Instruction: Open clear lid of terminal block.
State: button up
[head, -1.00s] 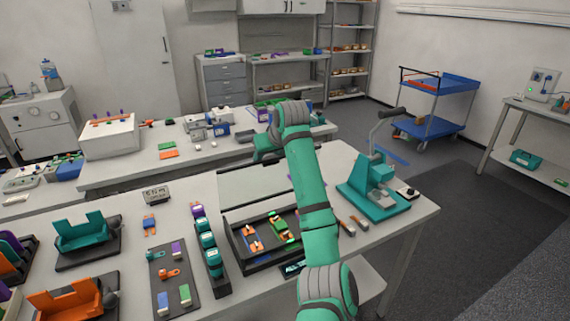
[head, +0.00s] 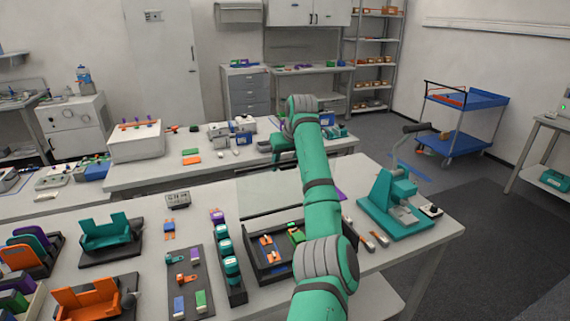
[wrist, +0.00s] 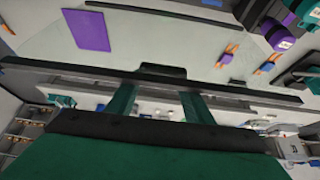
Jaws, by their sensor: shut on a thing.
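The clear lid (wrist: 130,42) is a wide see-through panel with a dark edge strip, filling the upper part of the wrist view. In the head view it shows as a pale sheet (head: 262,190) over the bench, partly behind my arm. The two green fingers of my gripper (wrist: 158,88) reach the dark edge strip near its middle tab (wrist: 162,70) and are shut on the lid there. In the head view the fingertips are hidden; only green wrist parts show beyond the bench. The terminal block itself cannot be made out clearly.
A purple card (wrist: 88,30) shows through the lid. A black tray (head: 268,262) with orange and green parts lies left of my arm. A teal press (head: 388,205) stands to the right. A second bench (head: 160,172) with several devices stands behind.

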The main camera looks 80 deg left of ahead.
jog(key=shift+s+d+f, duration=0.1)
jog(key=shift+s+f, duration=0.05)
jog(key=shift+f, duration=0.3)
jog(key=o, duration=1.5)
jog(key=shift+r, duration=0.45)
jog(key=v, duration=1)
jog(key=shift+w, duration=0.2)
jog(key=shift+d+r, duration=0.1)
